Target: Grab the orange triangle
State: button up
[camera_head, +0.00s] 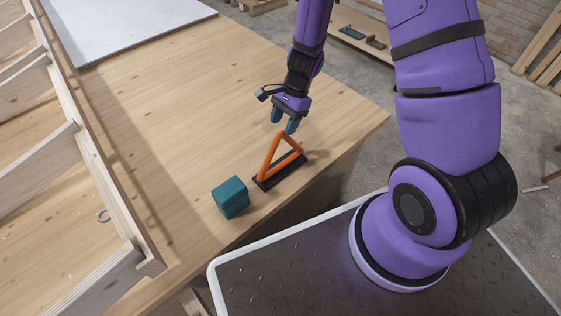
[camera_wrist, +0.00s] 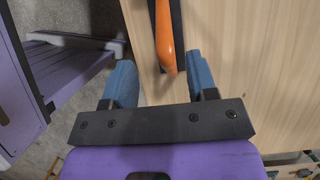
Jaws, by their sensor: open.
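The orange triangle (camera_head: 266,160) is an open frame that stands upright on a flat black base (camera_head: 282,172) near the table's right edge. My gripper (camera_head: 284,121) is just above its top corner in the head view, fingers pointing down. In the wrist view the triangle (camera_wrist: 164,38) comes in from the top, and its near end lies between the two blue fingertips (camera_wrist: 160,72), closer to the right one. My gripper is open. I cannot tell whether a finger touches the triangle.
A teal block (camera_head: 231,197) sits on the wooden table (camera_head: 180,110) left of the triangle. A wooden frame (camera_head: 90,170) runs along the table's left side. A white board (camera_head: 130,25) lies at the far end. The table's middle is clear.

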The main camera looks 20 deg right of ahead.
aim_at(279, 135)
jog(key=shift+w+d+x, duration=0.15)
jog(key=shift+w+x, duration=0.05)
jog(key=shift+x, duration=0.95)
jog(key=shift+w+d+x, duration=0.15)
jog(key=shift+x, duration=1.8)
grip_shut()
